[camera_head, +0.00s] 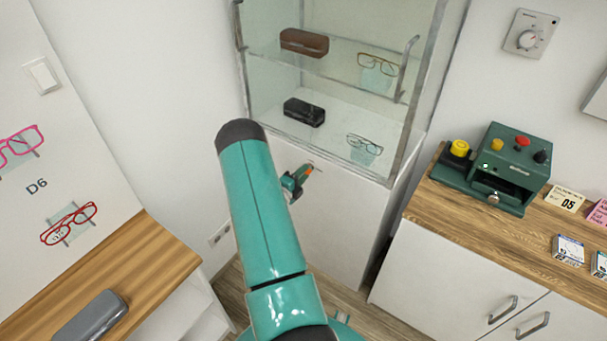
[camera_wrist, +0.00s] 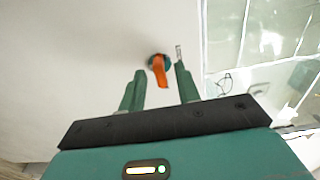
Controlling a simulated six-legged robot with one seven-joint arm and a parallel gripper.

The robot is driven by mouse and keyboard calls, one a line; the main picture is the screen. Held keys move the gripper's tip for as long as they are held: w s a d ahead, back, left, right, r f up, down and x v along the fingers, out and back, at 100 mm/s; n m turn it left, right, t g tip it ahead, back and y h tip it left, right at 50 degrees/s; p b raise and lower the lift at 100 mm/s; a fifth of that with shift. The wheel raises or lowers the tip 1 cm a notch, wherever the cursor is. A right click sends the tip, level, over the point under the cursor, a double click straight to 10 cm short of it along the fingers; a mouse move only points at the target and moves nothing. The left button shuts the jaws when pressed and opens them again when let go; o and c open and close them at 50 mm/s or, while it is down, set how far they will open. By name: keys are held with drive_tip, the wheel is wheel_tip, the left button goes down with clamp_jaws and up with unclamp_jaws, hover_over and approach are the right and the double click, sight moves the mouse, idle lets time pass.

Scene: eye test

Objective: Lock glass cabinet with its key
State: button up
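The glass cabinet (camera_head: 335,75) stands on a white base (camera_head: 335,215) in the head view; its glass front (camera_wrist: 260,35) shows at the right of the wrist view. An orange piece (camera_wrist: 160,72) with a dark teal round part lies between and just beyond my fingertips; it may be the key's tag or handle. It shows small in the head view (camera_head: 307,171), against the base below the glass. My gripper (camera_wrist: 160,68) is open, with gaps beside the orange piece. A small metal piece (camera_wrist: 179,52) shows by the right fingertip; I cannot tell whether it is the key or lock.
The cabinet holds a brown case (camera_head: 304,42), a black case (camera_head: 304,112) and glasses. At right, a wooden counter (camera_head: 440,200) bears a green box (camera_head: 505,165) with buttons. At left, a wooden shelf (camera_head: 165,255) bears a grey case (camera_head: 90,317). Bare floor shows between them.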

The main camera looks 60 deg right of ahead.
drive_tip(key=shift+d, duration=0.35)
clamp_jaws()
drive_tip(key=shift+n, duration=9)
